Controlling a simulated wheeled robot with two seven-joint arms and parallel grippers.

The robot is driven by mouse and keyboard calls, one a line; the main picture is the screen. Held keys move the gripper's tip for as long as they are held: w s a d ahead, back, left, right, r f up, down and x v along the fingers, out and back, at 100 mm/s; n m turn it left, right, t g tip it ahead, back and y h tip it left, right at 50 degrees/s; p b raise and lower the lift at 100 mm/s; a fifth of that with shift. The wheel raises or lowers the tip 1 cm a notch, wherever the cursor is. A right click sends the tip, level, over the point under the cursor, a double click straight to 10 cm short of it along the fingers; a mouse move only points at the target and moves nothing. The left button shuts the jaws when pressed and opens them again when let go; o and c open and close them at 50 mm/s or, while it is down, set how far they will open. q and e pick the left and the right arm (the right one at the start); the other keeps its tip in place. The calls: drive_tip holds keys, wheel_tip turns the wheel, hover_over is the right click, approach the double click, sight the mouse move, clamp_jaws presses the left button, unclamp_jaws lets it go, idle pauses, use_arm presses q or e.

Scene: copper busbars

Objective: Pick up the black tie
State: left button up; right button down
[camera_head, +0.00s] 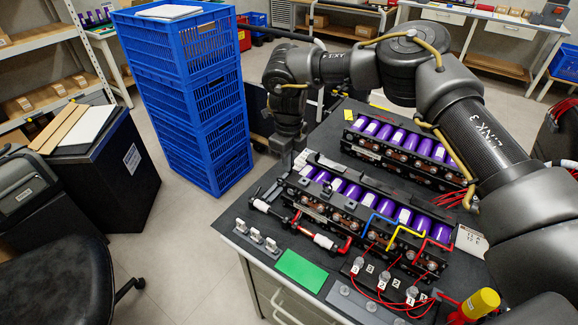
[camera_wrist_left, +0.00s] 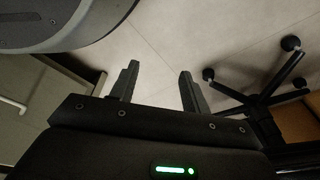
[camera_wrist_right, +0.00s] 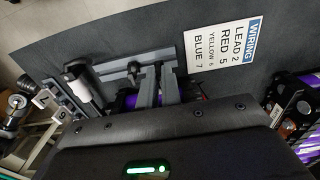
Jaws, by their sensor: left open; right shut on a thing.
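My right gripper (camera_wrist_right: 158,68) is low over the left end of the near battery module (camera_head: 352,202). Its two fingers are close together, shut on a small dark piece, which I take to be the black tie (camera_wrist_right: 159,82). Most of this piece is hidden between the fingers, and a grey bar (camera_wrist_right: 115,73) lies beside them. In the head view the right wrist (camera_head: 288,115) hides the grip. My left gripper (camera_wrist_left: 159,70) is open and empty above the tiled floor, out of the head view.
A white wiring card (camera_wrist_right: 236,45) lies close to the right gripper. A second battery module (camera_head: 405,150) stands behind. A green pad (camera_head: 301,270), red leads and a yellow-handled tool (camera_head: 482,302) are at the front. Blue crates (camera_head: 192,95) stand left of the bench.

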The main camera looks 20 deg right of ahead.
use_arm(q)
drive_tip(key=r, duration=0.1)
drive_tip(key=w+r, duration=0.1)
drive_tip(key=d+r+b, duration=0.1)
drive_tip(key=shift+w+r, duration=0.1)
drive_tip(key=shift+w, duration=0.25)
use_arm(e)
drive_tip(key=s+a+r, duration=0.1)
drive_tip(key=s+r, duration=1)
drive_tip(key=s, duration=0.3)
drive_tip(key=shift+a, duration=0.15)
drive_tip(key=shift+r, duration=0.1)
